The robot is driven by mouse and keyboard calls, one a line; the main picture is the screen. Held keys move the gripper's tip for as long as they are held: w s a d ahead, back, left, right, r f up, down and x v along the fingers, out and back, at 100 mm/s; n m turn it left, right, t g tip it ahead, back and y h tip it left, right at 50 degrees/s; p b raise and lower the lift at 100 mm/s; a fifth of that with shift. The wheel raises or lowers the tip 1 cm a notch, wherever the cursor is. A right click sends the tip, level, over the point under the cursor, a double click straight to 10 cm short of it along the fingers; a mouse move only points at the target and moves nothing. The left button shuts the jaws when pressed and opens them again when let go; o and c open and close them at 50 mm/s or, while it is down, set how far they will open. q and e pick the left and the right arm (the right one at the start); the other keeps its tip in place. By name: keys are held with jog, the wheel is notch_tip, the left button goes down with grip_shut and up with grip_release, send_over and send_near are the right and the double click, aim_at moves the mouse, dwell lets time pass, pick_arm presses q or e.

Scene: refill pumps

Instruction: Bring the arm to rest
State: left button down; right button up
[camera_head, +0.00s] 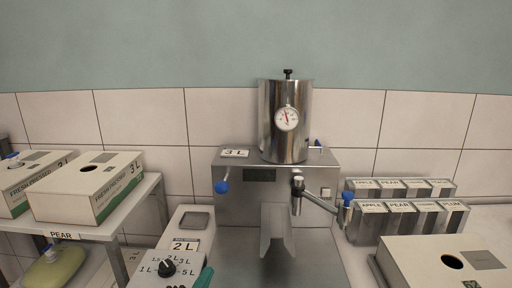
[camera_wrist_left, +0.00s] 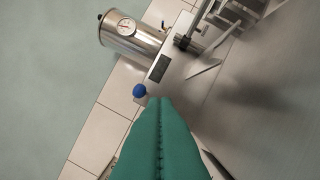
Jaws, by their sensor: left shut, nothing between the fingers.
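My left gripper (camera_wrist_left: 160,102) fills the lower middle of the left wrist view, its two green fingers pressed together with nothing between them. In the head view only a small green part of it (camera_head: 204,277) shows at the bottom edge, beside the dial box. The rest of my left arm is hidden below the frame. In the wrist view the fingertips point towards a blue knob (camera_wrist_left: 139,91) on the steel dispenser; whether they touch cannot be told. My right gripper is in neither view.
A steel dispenser (camera_head: 230,206) carries a tank with a gauge (camera_head: 270,125) and a blue-ended lever (camera_head: 348,198). A dial box (camera_head: 150,272) stands in front. Labelled cartons (camera_head: 88,187) sit on a left shelf. Metal containers (camera_head: 368,228) and another carton (camera_head: 420,262) are at right.

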pick_arm(q)
jog(key=s+a+f+n+g+y, duration=0.7)
jog(key=s+f+n, duration=0.3)
jog(key=f, duration=0.3)
jog(key=s+a+f+n+g+h, duration=0.15)
jog(key=s+f+g, duration=0.25)
jog(key=s, duration=0.4)
jog(key=s+a+f+n+g+h, duration=0.1)
jog(key=s+f+n+g, duration=0.25)
jog(key=s, duration=0.55)
notch_tip(320, 180, down, 23)
jog(key=m+g, duration=0.1)
jog(key=g, duration=0.1)
jog(key=s+a+f, duration=0.3)
jog(key=s+f, duration=1.3)
jog(key=f, duration=0.2)
jog(key=shift+s+f+m+g+y, duration=0.3)
jog(key=shift+s+f+g+y, duration=0.05)
jog(key=shift+s+g, duration=0.1)
jog(key=c, duration=2.2)
grip_release()
